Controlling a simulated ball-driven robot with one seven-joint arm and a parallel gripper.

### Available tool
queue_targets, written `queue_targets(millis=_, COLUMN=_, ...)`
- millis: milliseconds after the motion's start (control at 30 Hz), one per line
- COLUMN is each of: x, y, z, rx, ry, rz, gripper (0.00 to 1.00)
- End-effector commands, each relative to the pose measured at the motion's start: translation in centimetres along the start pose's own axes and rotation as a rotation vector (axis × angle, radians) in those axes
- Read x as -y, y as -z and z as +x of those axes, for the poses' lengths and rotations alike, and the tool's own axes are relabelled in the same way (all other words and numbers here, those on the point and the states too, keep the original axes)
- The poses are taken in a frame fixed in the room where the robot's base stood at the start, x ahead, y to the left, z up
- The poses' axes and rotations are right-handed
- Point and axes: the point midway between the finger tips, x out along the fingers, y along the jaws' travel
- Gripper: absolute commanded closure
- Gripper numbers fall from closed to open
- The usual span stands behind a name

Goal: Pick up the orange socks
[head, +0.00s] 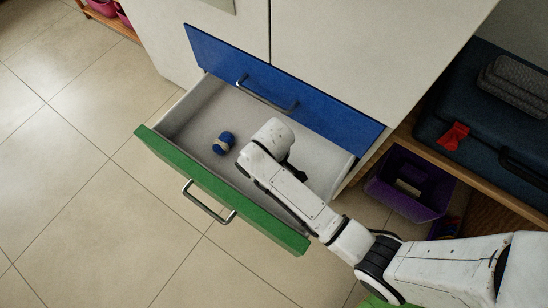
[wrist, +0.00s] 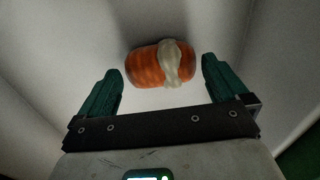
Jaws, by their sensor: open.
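The orange socks (wrist: 145,68), a rolled bundle with a cream band, lie on the pale drawer bottom in the wrist view, in the upper middle. My gripper (wrist: 161,68) is open, with its two green fingers apart. The socks show between and slightly beyond the fingertips, and nothing is held. In the head view my arm reaches into the open green-fronted drawer (head: 222,190) and hides the orange socks. The fingertips are mostly hidden there too.
A blue rolled bundle with a cream band (head: 223,143) lies in the drawer, left of my arm. The blue drawer front (head: 290,92) rises behind it. A purple bin (head: 410,182) and a dark blue case (head: 475,110) with a red bow stand at right. Tiled floor is clear at left.

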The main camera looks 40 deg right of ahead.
Motion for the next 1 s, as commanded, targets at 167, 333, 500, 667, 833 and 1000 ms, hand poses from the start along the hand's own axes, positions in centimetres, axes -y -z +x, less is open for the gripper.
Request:
queue_targets(millis=167, x=0.0, y=-0.1, z=2.5, rx=0.001, ry=0.000, rz=0.000, gripper=0.00)
queue_targets(millis=333, x=0.0, y=-0.1, z=2.4, rx=0.000, ry=0.000, rz=0.001, gripper=0.00)
queue_targets(millis=500, x=0.0, y=-0.1, z=2.4, rx=0.000, ry=0.000, rz=0.001, gripper=0.11)
queue_targets(millis=667, x=0.0, y=-0.1, z=2.4, rx=0.000, ry=0.000, rz=0.001, gripper=0.26)
queue_targets(millis=833, x=0.0, y=-0.1, z=2.4, rx=0.000, ry=0.000, rz=0.001, gripper=0.35)
queue_targets(millis=1000, x=0.0, y=0.0, z=2.2, rx=0.000, ry=0.000, rz=0.001, gripper=0.35)
